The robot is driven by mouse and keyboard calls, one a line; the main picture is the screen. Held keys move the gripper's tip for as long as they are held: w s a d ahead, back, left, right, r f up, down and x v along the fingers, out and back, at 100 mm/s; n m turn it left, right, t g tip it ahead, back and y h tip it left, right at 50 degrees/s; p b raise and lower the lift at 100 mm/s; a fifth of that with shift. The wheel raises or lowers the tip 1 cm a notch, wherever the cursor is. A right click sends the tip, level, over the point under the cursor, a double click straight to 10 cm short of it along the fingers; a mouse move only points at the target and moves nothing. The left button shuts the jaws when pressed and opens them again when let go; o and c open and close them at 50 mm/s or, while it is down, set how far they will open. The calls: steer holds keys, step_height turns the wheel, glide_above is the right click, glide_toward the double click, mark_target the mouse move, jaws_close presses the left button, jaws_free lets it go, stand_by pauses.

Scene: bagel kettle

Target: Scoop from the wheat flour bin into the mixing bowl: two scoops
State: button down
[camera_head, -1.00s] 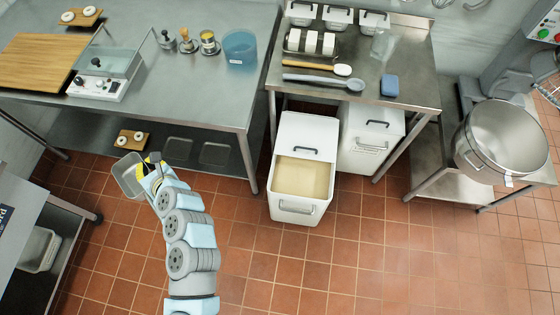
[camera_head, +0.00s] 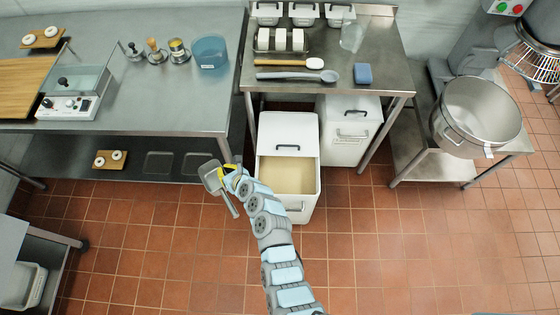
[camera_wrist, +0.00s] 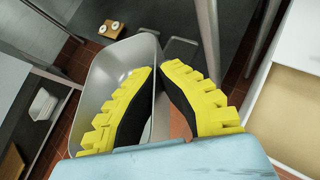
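My gripper (camera_head: 229,171) is shut on a grey metal scoop (camera_head: 211,177), just left of the open white bin. In the wrist view the yellow fingers (camera_wrist: 158,72) close together, with the scoop's pan (camera_wrist: 112,66) beside and behind them. The visible inside of the pan looks bare. The open bin (camera_head: 310,208) holds pale flour (camera_head: 287,176); its lid covers the rear half. I cannot read a label on it. The steel mixing bowl (camera_head: 478,112) stands on a low stand at the right, and its visible inside looks empty.
A second, closed white bin (camera_head: 347,132) stands right of the open one, under the steel table (camera_head: 380,72). The left table's front edge and leg (camera_head: 222,146) are close to the scoop. The tiled floor in front is free. A mixer (camera_head: 470,45) rises behind the bowl.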

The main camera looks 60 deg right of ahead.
steer(key=s+d+f+m+g+h, duration=0.1)
steer(key=s+d+f+m+h, duration=0.3)
steer(key=s+d, duration=0.65)
steer(key=s+d+f+m+g, duration=0.15)
steer(key=s+d+f, duration=0.35)
steer(key=s+d, duration=0.55)
steer(key=w+d+f+g+y+b, duration=0.1)
steer(key=f+b, duration=0.6)
steer(key=b, duration=0.3)
steer(key=w+d+f+g+y+b, duration=0.2)
steer(key=f+b, duration=0.5)
steer(key=b, duration=0.4)
steer(key=w+d+f+g+y+b, duration=0.2)
steer(key=f+b, duration=0.6)
steer(key=b, duration=0.2)
steer(key=shift+w+d, duration=0.2)
steer(key=shift+w, duration=0.05)
steer(key=shift+w+d+r+t+p, duration=0.2)
steer(key=shift+d+r+t+p, duration=0.05)
steer(key=shift+d+r+p, duration=0.1)
steer(key=shift+w+d+f+h+p, duration=0.2)
steer(key=shift+w+d+h+p, duration=0.1)
steer(key=shift+p, duration=0.15)
